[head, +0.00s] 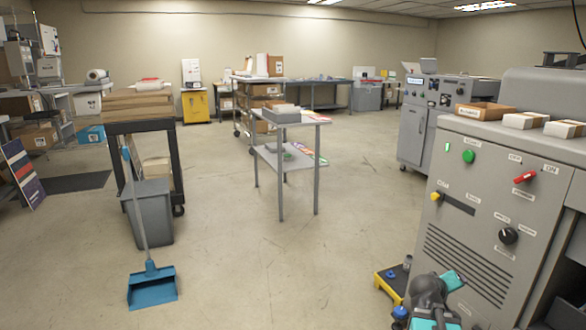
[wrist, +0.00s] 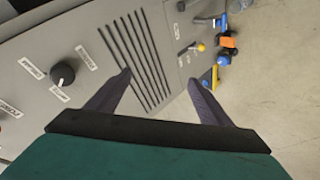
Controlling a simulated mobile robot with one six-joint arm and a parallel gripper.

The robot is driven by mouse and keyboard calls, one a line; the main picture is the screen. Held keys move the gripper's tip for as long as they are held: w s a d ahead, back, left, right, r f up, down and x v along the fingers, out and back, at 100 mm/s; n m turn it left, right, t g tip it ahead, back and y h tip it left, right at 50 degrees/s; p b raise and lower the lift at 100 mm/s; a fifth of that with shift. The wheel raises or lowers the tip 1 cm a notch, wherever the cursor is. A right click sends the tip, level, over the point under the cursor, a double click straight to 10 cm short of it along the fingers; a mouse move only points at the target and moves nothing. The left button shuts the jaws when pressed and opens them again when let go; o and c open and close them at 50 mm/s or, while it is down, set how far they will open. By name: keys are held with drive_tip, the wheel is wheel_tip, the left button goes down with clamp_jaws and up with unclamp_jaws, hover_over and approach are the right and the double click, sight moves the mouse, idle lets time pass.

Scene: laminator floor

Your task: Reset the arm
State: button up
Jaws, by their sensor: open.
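My gripper (wrist: 159,80) shows in the wrist view with its two dark fingers spread apart and nothing between them. Behind the fingers is the grey machine panel (wrist: 90,75) with its vent slots, and the fingers appear to point toward it. I cannot tell how far the fingertips are from the panel. In the head view my arm, grey with teal parts, is low at the bottom right in front of the laminator's panel (head: 468,235). The fingertips cannot be made out there.
The panel carries a green button (head: 468,156), a red switch (head: 525,177), a black knob (head: 508,235) and a yellow-tipped lever (head: 436,196). A small grey table (head: 290,160), a bin (head: 152,212) and a blue dustpan (head: 152,288) stand on otherwise open floor.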

drive_tip(key=s+a+f+n+g+y+p, duration=0.1)
drive_tip(key=s+a+f+y+p, duration=0.1)
drive_tip(key=s+a+f+p, duration=0.3)
drive_tip(key=s+a+f+g+y+p, duration=0.1)
drive_tip(key=a+f+g+p, duration=0.15)
drive_tip(key=a+f, duration=0.45)
drive_tip(key=s+a+f+n+g+y+p, duration=0.1)
drive_tip(key=s+a+f+y+p, duration=0.15)
drive_tip(key=a+f+p, duration=0.35)
drive_tip(key=s+a+f+g+y+p, duration=0.1)
drive_tip(key=s+a+f+g+p, duration=0.1)
drive_tip(key=s+a, duration=0.4)
drive_tip(key=s+a+f+m+g+y+p, duration=0.1)
drive_tip(key=s+a, duration=0.4)
drive_tip(key=s, duration=0.7)
drive_tip(key=s+a+f+m+g+y+p, duration=0.1)
drive_tip(key=s+a+f+g+p, duration=0.1)
drive_tip(key=s+a+g, duration=0.3)
drive_tip(key=s+a+f, duration=0.1)
drive_tip(key=s, duration=0.3)
drive_tip(key=shift+s+a+f+y+p, duration=0.25)
drive_tip(key=shift+a+f+y+p, duration=0.1)
drive_tip(key=shift+p, duration=0.05)
